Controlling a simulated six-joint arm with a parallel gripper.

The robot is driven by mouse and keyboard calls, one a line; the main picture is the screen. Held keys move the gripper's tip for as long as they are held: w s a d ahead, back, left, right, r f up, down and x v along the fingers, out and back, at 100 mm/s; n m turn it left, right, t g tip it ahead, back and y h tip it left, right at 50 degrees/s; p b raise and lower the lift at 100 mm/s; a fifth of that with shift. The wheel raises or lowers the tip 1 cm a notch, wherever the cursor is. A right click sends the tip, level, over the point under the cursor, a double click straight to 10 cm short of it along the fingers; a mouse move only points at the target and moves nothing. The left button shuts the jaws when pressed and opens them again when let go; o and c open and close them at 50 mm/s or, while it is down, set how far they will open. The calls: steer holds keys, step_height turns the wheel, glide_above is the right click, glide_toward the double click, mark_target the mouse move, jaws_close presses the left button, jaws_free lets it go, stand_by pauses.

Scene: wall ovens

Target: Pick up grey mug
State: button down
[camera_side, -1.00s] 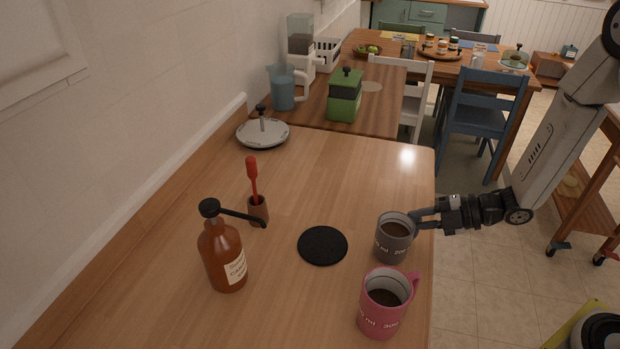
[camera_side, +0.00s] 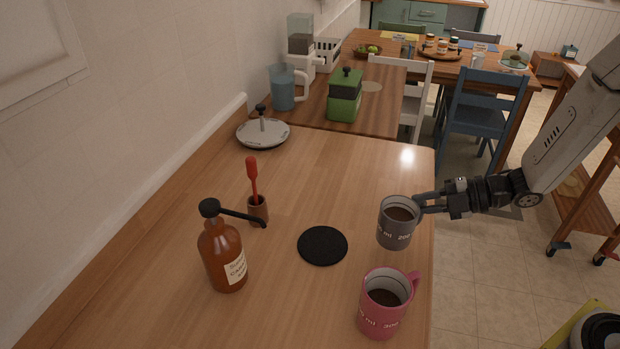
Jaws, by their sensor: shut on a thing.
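The grey mug (camera_side: 396,226) is near the right edge of the wooden counter, with dark contents and white markings on its side. My gripper (camera_side: 420,204) reaches in from the right and is shut on the mug's right side, where the handle is mostly hidden by the fingers. The mug is upright and appears slightly raised above the counter.
A pink mug (camera_side: 385,305) stands close in front of the grey mug. A black round coaster (camera_side: 322,245) lies to its left. A brown pump bottle (camera_side: 223,255) and a small holder (camera_side: 258,209) with a red-handled tool (camera_side: 253,180) stand farther left.

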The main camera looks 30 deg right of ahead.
steer(key=shift+r, duration=2.6)
steer(key=shift+r, duration=0.4)
